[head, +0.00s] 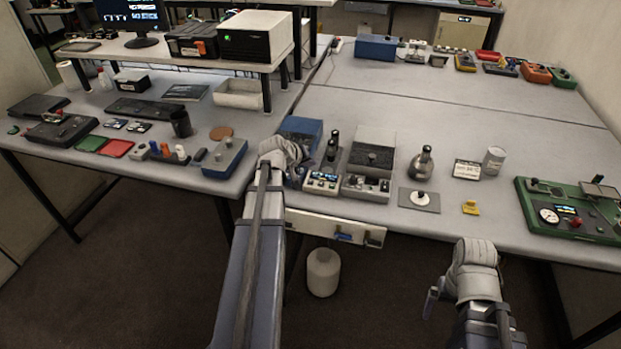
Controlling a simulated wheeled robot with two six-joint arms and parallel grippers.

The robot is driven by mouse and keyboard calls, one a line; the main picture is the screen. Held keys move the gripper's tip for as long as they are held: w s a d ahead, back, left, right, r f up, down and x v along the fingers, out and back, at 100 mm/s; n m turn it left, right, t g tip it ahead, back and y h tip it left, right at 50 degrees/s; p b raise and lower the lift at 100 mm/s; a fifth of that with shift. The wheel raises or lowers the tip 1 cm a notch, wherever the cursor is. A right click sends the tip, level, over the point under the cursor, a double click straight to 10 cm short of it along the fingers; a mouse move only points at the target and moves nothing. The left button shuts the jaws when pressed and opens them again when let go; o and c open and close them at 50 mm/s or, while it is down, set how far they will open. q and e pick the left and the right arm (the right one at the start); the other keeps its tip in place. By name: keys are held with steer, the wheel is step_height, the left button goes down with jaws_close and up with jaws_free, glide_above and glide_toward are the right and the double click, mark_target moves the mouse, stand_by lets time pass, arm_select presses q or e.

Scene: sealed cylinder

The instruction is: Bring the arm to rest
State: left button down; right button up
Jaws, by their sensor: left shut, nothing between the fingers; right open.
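My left arm reaches over the front edge of the bench. Its wrist hides most of my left gripper (300,168), which is shut and empty beside a blue box (300,128) and a small device with a lit display (323,180). My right gripper (434,297) is open and empty, low in front of the bench edge and mostly hidden by its own wrist. A metal cylinder-like flask with a dark top (422,167) stands upright on the bench, apart from both grippers.
A grey box (374,148), a plate with a white knob (419,199), a yellow tag (470,208) and a green gauge panel (570,212) stand along the bench front. A blue box with knobs (225,158) is left of my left wrist. The bench middle (450,110) is clear.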

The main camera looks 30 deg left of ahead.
arm_select(q)
steer(key=shift+f, duration=0.1)
stand_by(0.6)
steer(key=s+d+f+m+g+h, duration=0.1)
steer(key=s+d+f+m+g, duration=0.15)
steer(key=d, duration=0.85)
steer(key=s+d+f+m+g+h, duration=0.1)
steer(key=d+f+m+g, duration=0.15)
steer(key=d, duration=0.95)
steer(key=s+d+f+m+g+y, duration=0.1)
steer(key=s+d+m+g+y, duration=0.2)
steer(key=s+d+m, duration=0.5)
steer(key=s+d+g, duration=0.1)
steer(key=s+d, duration=0.7)
steer(key=d, duration=0.1)
steer(key=shift+s+f+g, duration=0.25)
steer(key=shift+s+g, duration=0.05)
steer(key=shift+s, duration=0.05)
